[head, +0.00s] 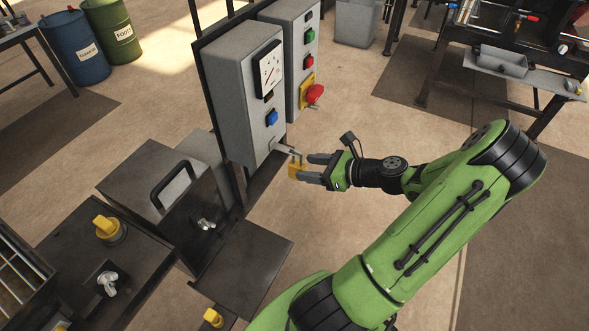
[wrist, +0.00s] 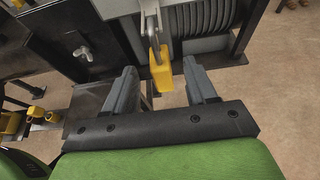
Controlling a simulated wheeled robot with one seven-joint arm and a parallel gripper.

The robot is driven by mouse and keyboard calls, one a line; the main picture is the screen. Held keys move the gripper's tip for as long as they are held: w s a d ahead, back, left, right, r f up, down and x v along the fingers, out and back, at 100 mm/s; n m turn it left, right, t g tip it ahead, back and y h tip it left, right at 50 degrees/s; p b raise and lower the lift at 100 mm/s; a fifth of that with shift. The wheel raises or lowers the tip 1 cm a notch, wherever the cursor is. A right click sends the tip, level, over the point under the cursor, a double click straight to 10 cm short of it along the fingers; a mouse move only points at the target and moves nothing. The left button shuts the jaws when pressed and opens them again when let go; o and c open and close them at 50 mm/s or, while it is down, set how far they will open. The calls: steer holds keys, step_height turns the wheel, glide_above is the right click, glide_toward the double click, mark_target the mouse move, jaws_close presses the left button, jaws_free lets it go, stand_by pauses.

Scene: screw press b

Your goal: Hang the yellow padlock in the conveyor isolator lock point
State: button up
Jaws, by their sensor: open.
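The yellow padlock (head: 296,171) hangs upright just below a pale metal tab (head: 284,148) at the lower edge of the grey gauge box (head: 250,100). In the wrist view the yellow padlock (wrist: 160,70) has its shackle up at a pale metal piece; whether the shackle passes fully through is too small to tell. My gripper (head: 304,167) is open, with its fingers either side of the padlock body. In the wrist view my gripper (wrist: 159,68) shows gaps between the padlock and both fingers. The tab's label is not readable.
A second grey box with a red knob (head: 315,93) on a yellow plate stands behind. Dark benches with a yellow knob (head: 107,228) and a wing nut (head: 107,283) lie at lower left. Another yellow item (head: 213,317) sits at the bottom. Open floor lies right of the boxes.

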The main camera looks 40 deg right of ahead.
mark_target(291, 166)
steer(key=b+x, duration=0.1)
steer(key=x, duration=0.5)
steer(key=shift+w+f, duration=0.15)
steer(key=shift+w, duration=0.05)
steer(key=shift+c, duration=0.4)
jaws_close()
